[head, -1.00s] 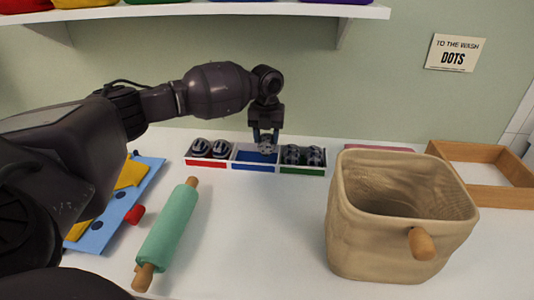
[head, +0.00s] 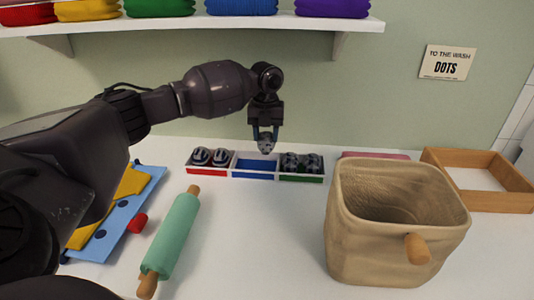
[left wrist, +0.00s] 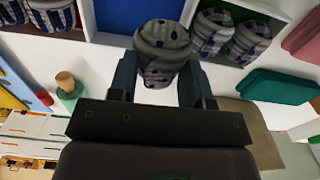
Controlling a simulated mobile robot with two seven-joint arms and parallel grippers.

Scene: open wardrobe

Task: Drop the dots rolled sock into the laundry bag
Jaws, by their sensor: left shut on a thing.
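My left gripper (head: 265,141) is shut on a grey rolled sock with dark dots (head: 265,146) and holds it above the divided tray. The sock also shows between the fingers in the left wrist view (left wrist: 160,52). The laundry bag (head: 343,235) is a tan, open-topped bag with a wooden peg handle, standing at the right front of the table. The gripper is behind and left of it. A sign reading "TO THE WASH DOTS" (head: 447,62) hangs on the wall. My right gripper is not in view.
The tray's blue middle compartment (head: 255,166) is empty; rolled socks fill the red (head: 209,157) and green (head: 302,162) ones. A shelf (head: 200,24) hangs above.

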